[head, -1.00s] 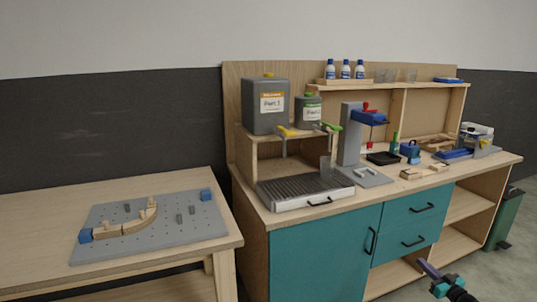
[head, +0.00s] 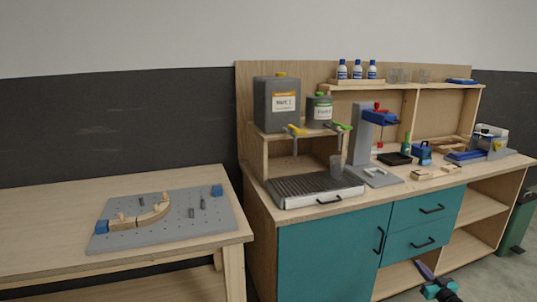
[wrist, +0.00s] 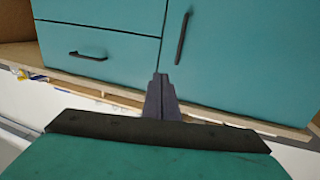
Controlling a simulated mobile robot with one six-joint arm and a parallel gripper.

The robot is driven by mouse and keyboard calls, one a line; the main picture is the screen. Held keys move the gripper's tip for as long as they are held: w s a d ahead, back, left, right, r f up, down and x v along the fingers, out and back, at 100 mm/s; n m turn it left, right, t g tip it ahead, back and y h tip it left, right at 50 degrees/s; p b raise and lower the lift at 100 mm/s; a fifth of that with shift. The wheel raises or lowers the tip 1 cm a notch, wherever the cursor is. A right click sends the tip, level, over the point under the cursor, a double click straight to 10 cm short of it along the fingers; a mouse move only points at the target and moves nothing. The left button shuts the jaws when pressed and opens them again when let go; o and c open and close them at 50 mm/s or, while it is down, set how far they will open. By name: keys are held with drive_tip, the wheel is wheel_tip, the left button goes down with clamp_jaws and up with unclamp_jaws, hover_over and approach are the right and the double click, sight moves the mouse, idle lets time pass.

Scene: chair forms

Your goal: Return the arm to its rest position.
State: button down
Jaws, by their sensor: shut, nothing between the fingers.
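My gripper (head: 423,268) shows at the bottom right of the head view, low in front of the workbench's open lower shelves. In the wrist view my gripper (wrist: 160,80) has its two dark fingers together, with nothing between them. Beyond the fingers are the teal drawers (wrist: 110,18) and the teal door (wrist: 240,60) of the workbench. I cannot tell the exact gap to these fronts. Most of my arm is outside the head view.
The workbench (head: 400,192) carries a drip tray (head: 318,203), a press stand (head: 362,140), a grey canister (head: 276,115) and smaller tools. A lower table (head: 60,195) at the left holds a grey pegboard (head: 180,228) with a curved wooden form. Floor shows at the right.

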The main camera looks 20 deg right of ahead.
drive_tip(key=w+a+f+m+g+h, duration=0.2)
drive_tip(key=w+a+f, duration=0.3)
drive_tip(key=a, duration=0.2)
drive_tip(key=w+a+f+m+g+h, duration=0.1)
drive_tip(key=w+a+f+g, duration=0.2)
drive_tip(key=w+a+f, duration=0.4)
drive_tip(key=s+a+f+g+y, duration=0.1)
drive_tip(key=s+a+f+g, duration=0.3)
drive_tip(key=a, duration=0.6)
drive_tip(key=s+a+f+n+g+y, duration=0.1)
drive_tip(key=s+a+f, duration=0.2)
drive_tip(key=a+f, duration=0.6)
drive_tip(key=s+a+f+g+y, duration=0.1)
drive_tip(key=s+a+f+g, duration=0.25)
drive_tip(key=a, duration=0.85)
drive_tip(key=s+a+n+g+y, duration=0.4)
drive_tip(key=s+a+g, duration=0.5)
drive_tip(key=s+a, duration=1.9)
drive_tip(key=shift+a+n+y, duration=0.25)
drive_tip(key=shift+n+y, duration=0.05)
drive_tip(key=shift+n, duration=0.1)
